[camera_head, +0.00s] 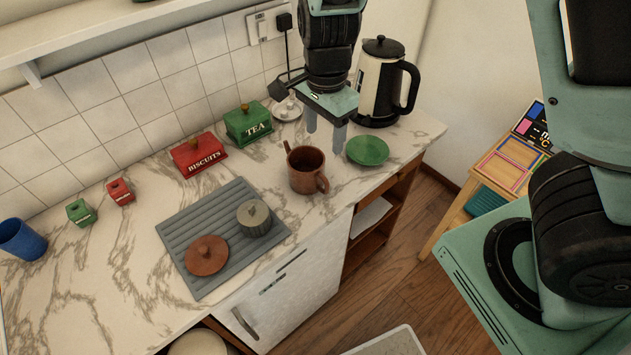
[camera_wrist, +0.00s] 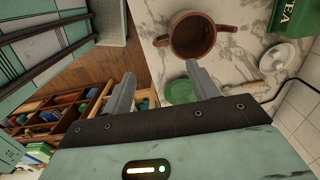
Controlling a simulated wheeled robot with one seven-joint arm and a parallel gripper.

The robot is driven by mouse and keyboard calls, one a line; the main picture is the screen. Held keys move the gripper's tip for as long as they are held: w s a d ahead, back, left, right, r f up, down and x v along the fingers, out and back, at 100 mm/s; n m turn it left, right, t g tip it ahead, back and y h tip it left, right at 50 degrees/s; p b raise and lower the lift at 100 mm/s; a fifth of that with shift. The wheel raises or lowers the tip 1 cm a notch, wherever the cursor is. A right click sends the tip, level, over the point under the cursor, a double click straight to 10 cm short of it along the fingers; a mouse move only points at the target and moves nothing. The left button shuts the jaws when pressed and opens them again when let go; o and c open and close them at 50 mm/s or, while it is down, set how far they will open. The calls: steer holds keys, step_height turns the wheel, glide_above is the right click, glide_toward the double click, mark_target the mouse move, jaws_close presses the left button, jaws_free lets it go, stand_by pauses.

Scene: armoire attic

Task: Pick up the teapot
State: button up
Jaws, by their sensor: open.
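The teapot (camera_head: 307,172) is a brown pot without a lid on it, upright on the marble counter, with a spout at its upper left and a handle at its lower right. It also shows in the wrist view (camera_wrist: 192,36), at the top right of centre, with its open mouth visible. My gripper (camera_head: 325,132) is open and empty, pointing down above the counter, behind the teapot and apart from it. In the wrist view, its two fingertips (camera_wrist: 160,74) lie below and left of the teapot.
A green plate (camera_head: 367,151) lies right of the teapot; a kettle (camera_head: 383,85) stands behind it. A green TEA box (camera_head: 248,125), red BISCUITS box (camera_head: 198,155) and white lid-like piece (camera_head: 287,108) are near the wall. A grey mat (camera_head: 190,230) holds a brown lid (camera_head: 206,255) and small pot (camera_head: 254,218).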

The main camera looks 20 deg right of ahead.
mark_target(323, 180)
step_height(323, 180, down, 17)
steer(key=shift+w+f+b, duration=0.1)
steer(key=shift+b, duration=0.4)
jaws_close()
